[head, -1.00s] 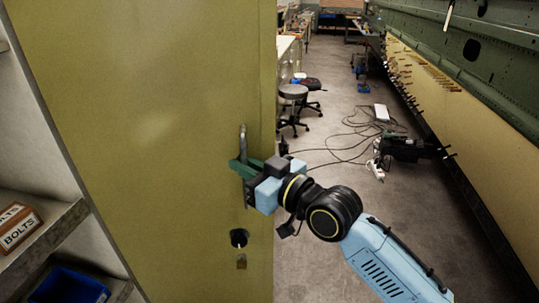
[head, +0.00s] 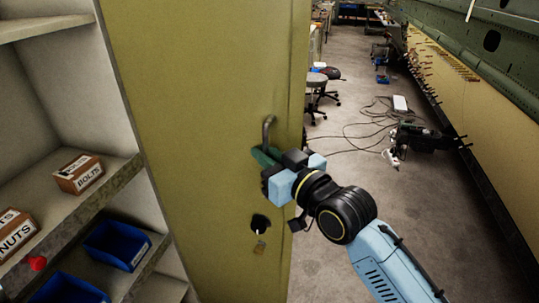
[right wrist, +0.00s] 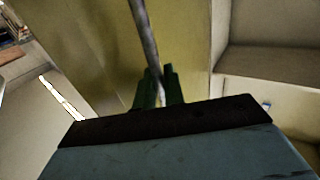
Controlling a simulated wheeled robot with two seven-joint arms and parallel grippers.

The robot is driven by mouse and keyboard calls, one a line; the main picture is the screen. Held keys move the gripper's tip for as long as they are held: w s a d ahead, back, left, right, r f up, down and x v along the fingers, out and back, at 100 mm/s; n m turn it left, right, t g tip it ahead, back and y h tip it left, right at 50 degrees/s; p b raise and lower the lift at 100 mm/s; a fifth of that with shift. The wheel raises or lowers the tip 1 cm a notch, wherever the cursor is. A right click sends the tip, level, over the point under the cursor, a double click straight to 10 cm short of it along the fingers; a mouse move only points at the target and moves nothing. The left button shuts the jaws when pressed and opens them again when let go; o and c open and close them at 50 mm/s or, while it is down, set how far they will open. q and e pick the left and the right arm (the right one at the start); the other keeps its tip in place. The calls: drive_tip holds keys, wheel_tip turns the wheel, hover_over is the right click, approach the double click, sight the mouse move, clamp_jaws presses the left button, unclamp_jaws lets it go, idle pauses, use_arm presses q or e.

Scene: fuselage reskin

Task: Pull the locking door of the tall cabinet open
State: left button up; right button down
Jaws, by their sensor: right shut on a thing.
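My right gripper (head: 262,157) is shut on the handle. In the right wrist view the handle (right wrist: 145,35) runs down between the green fingers (right wrist: 158,88). A dark round lock (head: 260,222) with a small padlock-shaped tag (head: 260,246) hangs below the handle. My left gripper is not in view.
The cabinet shelves (head: 100,200) hold a bolts box (head: 78,174), a nuts box (head: 15,235) and blue bins (head: 117,245). Right of the door, cables (head: 370,128) and dark equipment (head: 425,138) lie on the floor. Stools (head: 318,84) stand farther back.

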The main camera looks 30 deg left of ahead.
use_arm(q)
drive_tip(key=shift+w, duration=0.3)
use_arm(e)
drive_tip(key=c, duration=1.8)
unclamp_jaws()
drive_tip(key=shift+c, duration=0.2)
drive_tip(key=shift+a, duration=0.15)
